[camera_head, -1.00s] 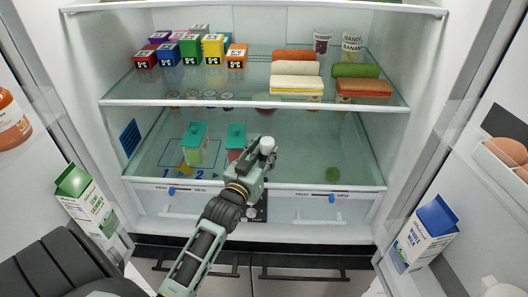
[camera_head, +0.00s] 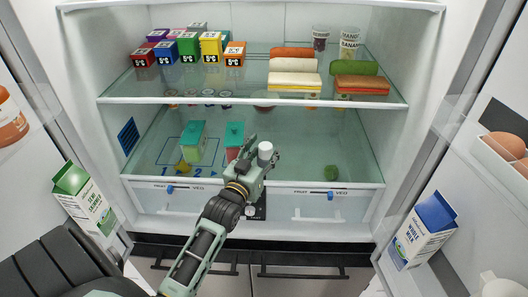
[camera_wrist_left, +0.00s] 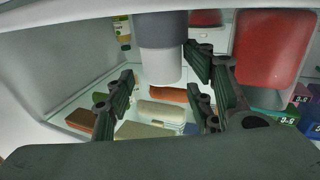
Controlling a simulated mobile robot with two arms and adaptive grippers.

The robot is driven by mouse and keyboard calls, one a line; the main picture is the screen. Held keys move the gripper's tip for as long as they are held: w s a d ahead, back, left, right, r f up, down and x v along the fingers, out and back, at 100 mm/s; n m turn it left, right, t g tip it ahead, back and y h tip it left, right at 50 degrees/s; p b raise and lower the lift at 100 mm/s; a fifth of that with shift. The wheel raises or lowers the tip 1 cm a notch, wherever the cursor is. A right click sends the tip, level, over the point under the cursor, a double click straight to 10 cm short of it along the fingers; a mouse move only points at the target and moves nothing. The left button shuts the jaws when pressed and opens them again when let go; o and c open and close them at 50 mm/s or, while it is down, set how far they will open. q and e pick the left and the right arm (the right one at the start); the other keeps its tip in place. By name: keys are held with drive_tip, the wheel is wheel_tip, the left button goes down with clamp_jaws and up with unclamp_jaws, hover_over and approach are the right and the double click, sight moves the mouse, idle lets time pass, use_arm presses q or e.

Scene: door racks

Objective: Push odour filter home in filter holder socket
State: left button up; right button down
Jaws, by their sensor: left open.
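A white cylinder, which looks like the odour filter (camera_head: 265,149), shows at the tip of my left gripper (camera_head: 258,163) in the head view, in front of the fridge's lower glass shelf. In the left wrist view a cylinder with a grey band and a white end (camera_wrist_left: 160,65) lies between the spread fingers of my left gripper (camera_wrist_left: 165,95). The right finger looks close to it; contact cannot be told. My right gripper is not in view.
Coloured cubes and folded stacks fill the upper shelf (camera_head: 255,92). Drawers (camera_head: 320,205) lie below. Milk cartons stand in both doors.

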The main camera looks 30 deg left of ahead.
use_arm(q)
drive_tip(key=shift+s+f+g, duration=0.2)
drive_tip(key=shift+f+g, duration=0.1)
drive_tip(key=shift+f, duration=0.3)
drive_tip(key=shift+s+f, duration=0.1)
drive_tip(key=shift+s, duration=0.2)
drive_tip(key=s+d+r, duration=0.1)
drive_tip(key=s+d, duration=0.1)
drive_tip(key=s, duration=0.9)
drive_tip(key=shift+r, duration=0.15)
drive_tip(key=shift+d, duration=0.1)
drive_tip(key=shift+w, duration=0.1)
